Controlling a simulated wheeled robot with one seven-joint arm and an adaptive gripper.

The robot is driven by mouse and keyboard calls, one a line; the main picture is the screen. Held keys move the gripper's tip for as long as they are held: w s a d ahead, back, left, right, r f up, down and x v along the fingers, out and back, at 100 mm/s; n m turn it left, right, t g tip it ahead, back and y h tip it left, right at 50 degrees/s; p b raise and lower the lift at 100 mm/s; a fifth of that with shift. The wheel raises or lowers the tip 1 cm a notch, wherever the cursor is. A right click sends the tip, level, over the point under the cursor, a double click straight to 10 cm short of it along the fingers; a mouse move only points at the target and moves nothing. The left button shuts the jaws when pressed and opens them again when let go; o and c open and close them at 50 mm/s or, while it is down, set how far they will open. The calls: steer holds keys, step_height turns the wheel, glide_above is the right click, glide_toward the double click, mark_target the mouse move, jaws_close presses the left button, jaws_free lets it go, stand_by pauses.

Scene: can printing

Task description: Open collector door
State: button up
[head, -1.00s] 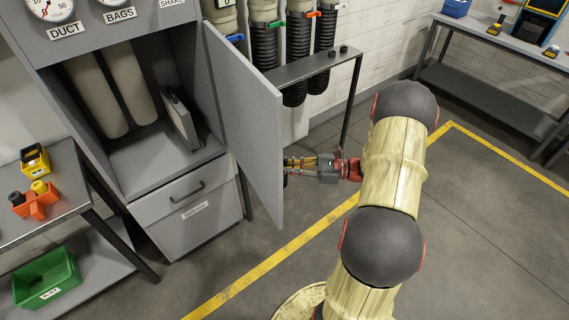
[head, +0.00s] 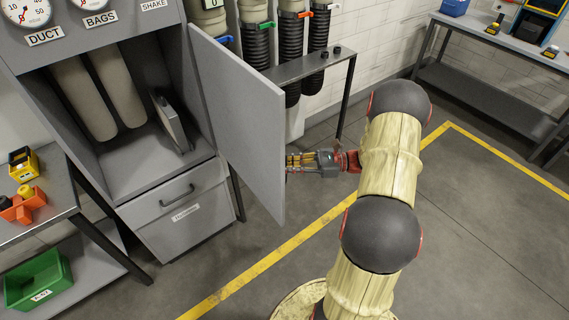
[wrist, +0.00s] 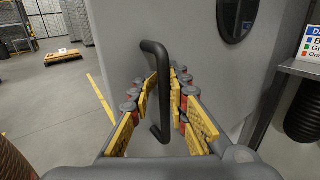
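The collector door (head: 240,125) is a grey panel on the right side of the cabinet, standing well open. In the wrist view, the door's face (wrist: 200,50) carries a black bar handle (wrist: 163,105). My gripper (head: 294,162) is at the outer face of the door, low near its free edge. The handle is hidden in the head view.
The open cabinet (head: 150,165) holds pale bags (head: 85,100) and a grey panel (head: 171,118). A dark stand (head: 310,64) and black hoses (head: 291,50) are behind the door. A side table (head: 50,200) is at left. Floor right of my arm is clear.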

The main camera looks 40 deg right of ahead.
steer(key=shift+o, duration=1)
steer(key=shift+w+r, duration=0.1)
steer(key=v, duration=1.2)
